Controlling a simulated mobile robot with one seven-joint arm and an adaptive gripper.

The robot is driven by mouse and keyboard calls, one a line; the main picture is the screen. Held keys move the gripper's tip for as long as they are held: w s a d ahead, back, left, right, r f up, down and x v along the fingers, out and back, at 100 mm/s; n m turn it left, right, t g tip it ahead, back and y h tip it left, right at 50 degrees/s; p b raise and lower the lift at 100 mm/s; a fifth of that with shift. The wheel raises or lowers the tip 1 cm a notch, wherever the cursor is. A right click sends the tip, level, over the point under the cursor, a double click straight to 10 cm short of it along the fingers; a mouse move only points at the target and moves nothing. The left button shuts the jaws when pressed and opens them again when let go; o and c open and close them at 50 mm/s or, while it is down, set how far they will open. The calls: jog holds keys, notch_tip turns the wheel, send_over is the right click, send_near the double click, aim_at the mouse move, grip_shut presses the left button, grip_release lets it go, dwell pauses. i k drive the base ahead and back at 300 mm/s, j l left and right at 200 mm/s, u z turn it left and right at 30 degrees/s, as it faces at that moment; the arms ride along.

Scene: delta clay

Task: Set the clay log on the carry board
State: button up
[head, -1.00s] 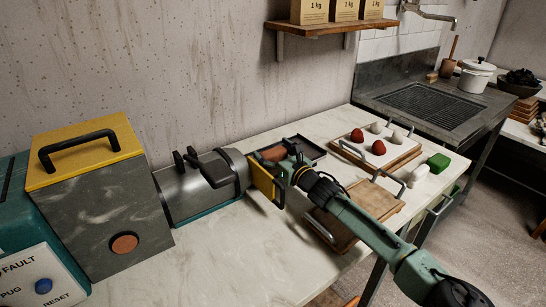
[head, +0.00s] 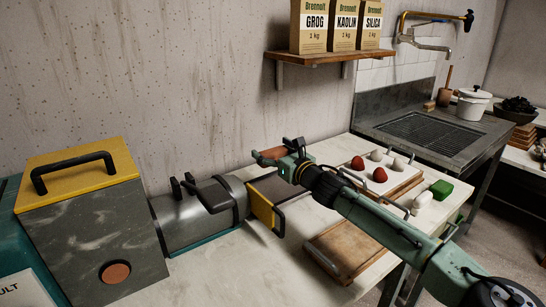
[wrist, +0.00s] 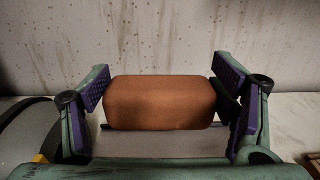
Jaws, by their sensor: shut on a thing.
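The clay log (wrist: 160,102) is a reddish-brown block with rounded edges. It spans the gap between the purple-padded fingers of my gripper (wrist: 163,88). In the head view, the log (head: 272,153) is held by my gripper (head: 277,157) above the dark tray beside the machine's outlet. The carry board (head: 340,247) is a wooden board with metal handles on the table's near right. It lies empty, to the right of and nearer than my gripper, with its far part hidden by my arm.
The grey machine (head: 200,215) with a yellow end plate (head: 262,209) stands just left of the gripper. A green block (head: 442,189) and a white piece (head: 422,199) are at the right edge.

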aim_at(346, 247)
jog(key=k+l, duration=1.25)
